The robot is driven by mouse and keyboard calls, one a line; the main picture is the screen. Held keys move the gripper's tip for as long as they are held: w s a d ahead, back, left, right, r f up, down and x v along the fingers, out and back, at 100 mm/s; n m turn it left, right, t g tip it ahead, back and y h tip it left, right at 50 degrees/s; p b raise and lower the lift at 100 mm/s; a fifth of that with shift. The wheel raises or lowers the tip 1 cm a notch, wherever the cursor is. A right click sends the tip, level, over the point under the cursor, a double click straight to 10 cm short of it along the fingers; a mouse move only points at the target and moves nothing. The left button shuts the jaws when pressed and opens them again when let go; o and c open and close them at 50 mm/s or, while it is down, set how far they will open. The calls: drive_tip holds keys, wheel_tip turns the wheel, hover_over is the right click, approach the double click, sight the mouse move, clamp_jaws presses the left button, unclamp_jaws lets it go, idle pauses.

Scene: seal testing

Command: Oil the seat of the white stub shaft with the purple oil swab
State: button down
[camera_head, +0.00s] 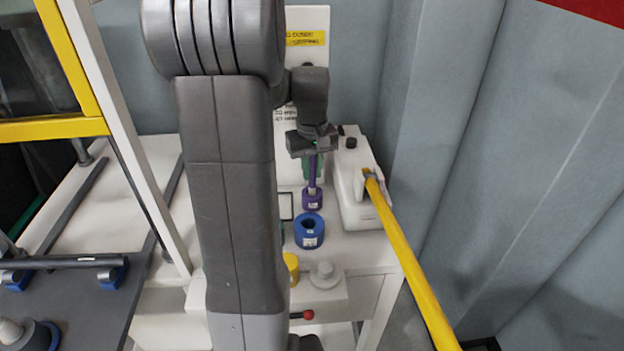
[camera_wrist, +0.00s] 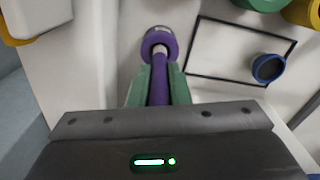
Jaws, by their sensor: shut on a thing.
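My gripper (camera_head: 313,150) points down over the white bench and is shut on the purple oil swab (camera_head: 312,175). In the wrist view the swab's purple handle (camera_wrist: 159,88) lies between two green fingers. At its far end is a wider purple round part (camera_wrist: 158,40) with a pale section at its middle. In the head view this part has a white label and is just behind a blue ring (camera_head: 309,236). I cannot tell whether it touches the bench. A pale, stepped round piece (camera_head: 325,274), seemingly the white stub shaft, stands upright at the bench front, apart from the swab.
A yellow cylinder (camera_head: 291,266) stands left of the pale piece, partly hidden by my arm. A white machine with a long yellow lever (camera_head: 405,255) is on the right. A black outlined square (camera_wrist: 228,78) marks the bench. A red knob (camera_head: 308,314) is at the front.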

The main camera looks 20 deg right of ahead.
wheel_tip(320, 180, up, 9)
drive_tip(key=p, duration=0.2)
drive_tip(key=shift+r+p, duration=0.1)
drive_tip(key=shift+p, duration=0.2)
wheel_tip(320, 180, up, 3)
drive_tip(key=p, duration=0.3)
drive_tip(key=shift+r, duration=0.2)
drive_tip(key=shift+f, duration=0.1)
drive_tip(key=shift+f, duration=0.1)
